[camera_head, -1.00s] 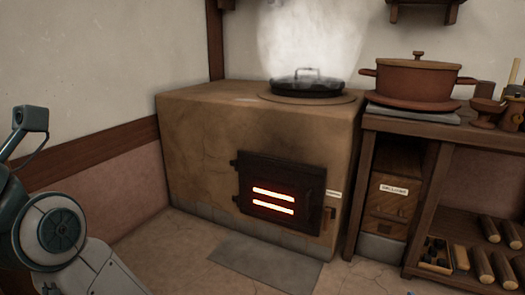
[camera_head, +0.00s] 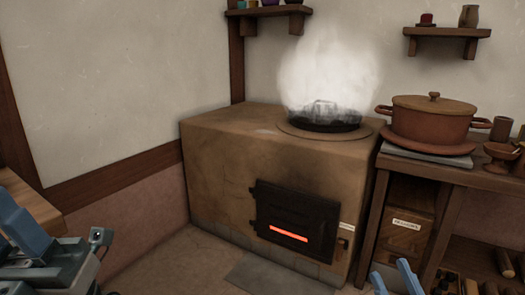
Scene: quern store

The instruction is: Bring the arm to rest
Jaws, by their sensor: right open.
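My right gripper (camera_head: 395,279) shows at the bottom edge, right of centre. Its two blue fingertips stand apart with nothing between them, in front of the shelf bench. The rest of it is cut off by the frame. My left arm (camera_head: 62,263) comes in at the lower left, with blue finger-like parts beside a wooden edge. Whether its jaws are open or shut I cannot tell.
A clay stove (camera_head: 225,160) with a dark fire door (camera_head: 295,215) glows inside. A brown lidded pot (camera_head: 432,115) stands on the bench at right. Clear floor lies at the stove's left.

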